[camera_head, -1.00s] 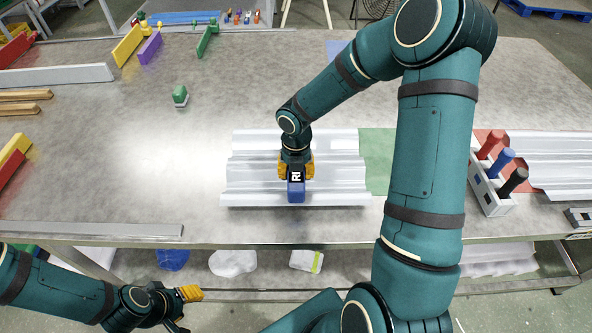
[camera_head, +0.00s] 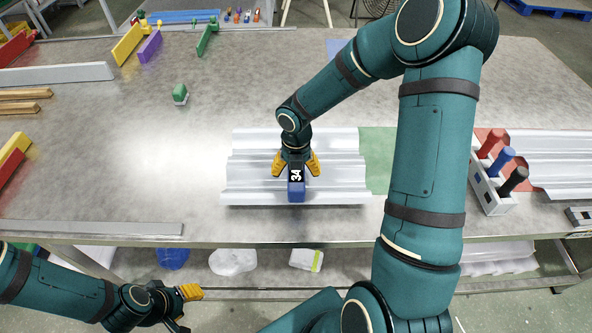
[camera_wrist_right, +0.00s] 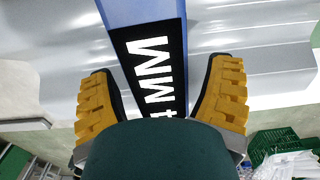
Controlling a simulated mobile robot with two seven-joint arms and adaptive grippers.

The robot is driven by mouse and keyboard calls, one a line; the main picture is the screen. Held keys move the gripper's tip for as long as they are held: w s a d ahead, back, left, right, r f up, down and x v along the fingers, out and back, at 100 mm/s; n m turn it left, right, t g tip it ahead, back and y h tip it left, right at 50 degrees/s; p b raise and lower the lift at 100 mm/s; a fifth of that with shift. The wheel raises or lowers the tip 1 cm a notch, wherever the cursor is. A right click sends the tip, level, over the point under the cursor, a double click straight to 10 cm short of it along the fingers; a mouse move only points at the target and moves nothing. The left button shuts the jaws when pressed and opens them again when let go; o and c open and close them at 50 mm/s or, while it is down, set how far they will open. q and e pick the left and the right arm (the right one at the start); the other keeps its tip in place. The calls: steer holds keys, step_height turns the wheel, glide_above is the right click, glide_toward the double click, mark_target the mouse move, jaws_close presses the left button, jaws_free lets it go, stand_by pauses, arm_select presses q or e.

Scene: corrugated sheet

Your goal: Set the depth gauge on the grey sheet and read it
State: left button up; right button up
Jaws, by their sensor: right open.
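The grey corrugated sheet (camera_head: 342,182) lies on the metal table, left of a green patch. The depth gauge (camera_head: 296,190) has a blue body and a black display, and stands on the sheet's ridges near its front middle. Its display reads 34 in the head view; the wrist view shows large white "MM" on the gauge (camera_wrist_right: 150,62), with the digits mostly hidden by my wrist. My right gripper (camera_head: 296,169) is open, its yellow fingers (camera_wrist_right: 163,70) apart on either side of the gauge with gaps. My left gripper (camera_head: 186,306) hangs low before the table's front edge; its opening is unclear.
A white rack (camera_head: 491,193) with red, blue and black handled tools stands at right, beside another corrugated sheet (camera_head: 555,160). A grey bar (camera_head: 90,229) lies along the front left edge. The table's left middle is clear.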

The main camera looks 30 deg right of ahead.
step_height(320, 180, up, 12)
steer(key=shift+f, duration=0.2)
